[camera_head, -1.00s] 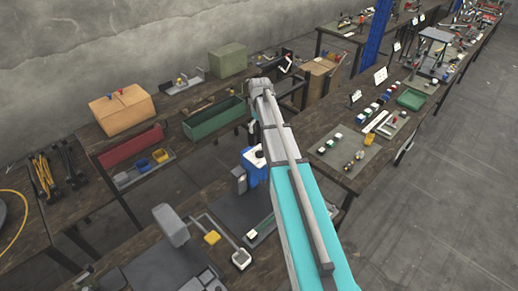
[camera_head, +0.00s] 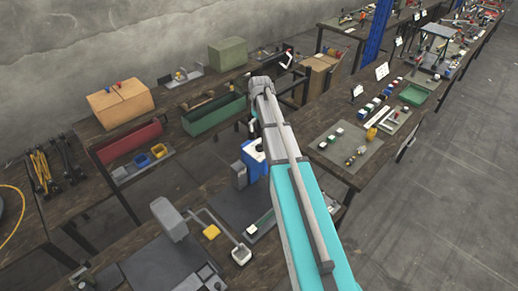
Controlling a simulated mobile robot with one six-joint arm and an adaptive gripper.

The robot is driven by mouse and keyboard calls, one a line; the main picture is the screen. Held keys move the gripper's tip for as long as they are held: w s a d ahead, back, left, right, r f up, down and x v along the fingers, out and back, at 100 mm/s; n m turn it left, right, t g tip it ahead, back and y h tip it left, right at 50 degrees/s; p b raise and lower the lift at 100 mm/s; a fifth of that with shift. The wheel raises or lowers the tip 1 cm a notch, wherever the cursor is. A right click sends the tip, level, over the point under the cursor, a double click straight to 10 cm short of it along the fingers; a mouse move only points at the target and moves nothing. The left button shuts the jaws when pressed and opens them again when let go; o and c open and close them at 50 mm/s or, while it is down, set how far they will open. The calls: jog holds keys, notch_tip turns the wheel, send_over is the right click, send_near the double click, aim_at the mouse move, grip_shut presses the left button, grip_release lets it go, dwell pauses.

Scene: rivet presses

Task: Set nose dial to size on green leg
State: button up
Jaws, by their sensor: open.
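My teal and grey arm (camera_head: 300,215) rises from the bottom of the head view to a grey joint (camera_head: 261,86) near the middle. My gripper is not visible; the arm's far part seems hidden behind the joint. A blue machine with a white patch (camera_head: 252,157) stands just left of the arm, partly covered by it. A thin green strip (camera_head: 264,222) lies on the near bench beside the arm. I cannot make out a nose dial or its markings, nor tell whether the strip is the green leg.
Red (camera_head: 130,142) and green (camera_head: 214,115) bins stand on the back-left bench. The right bench carries small parts on a mat (camera_head: 335,147). The floor at right is clear.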

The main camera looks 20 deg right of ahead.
aim_at(260, 145)
jog(key=shift+f+b, duration=5.1)
jog(key=shift+f, duration=0.35)
jog(key=c, duration=1)
jog(key=shift+a, duration=0.25)
jog(key=shift+c, duration=0.5)
jog(key=shift+d, duration=0.25)
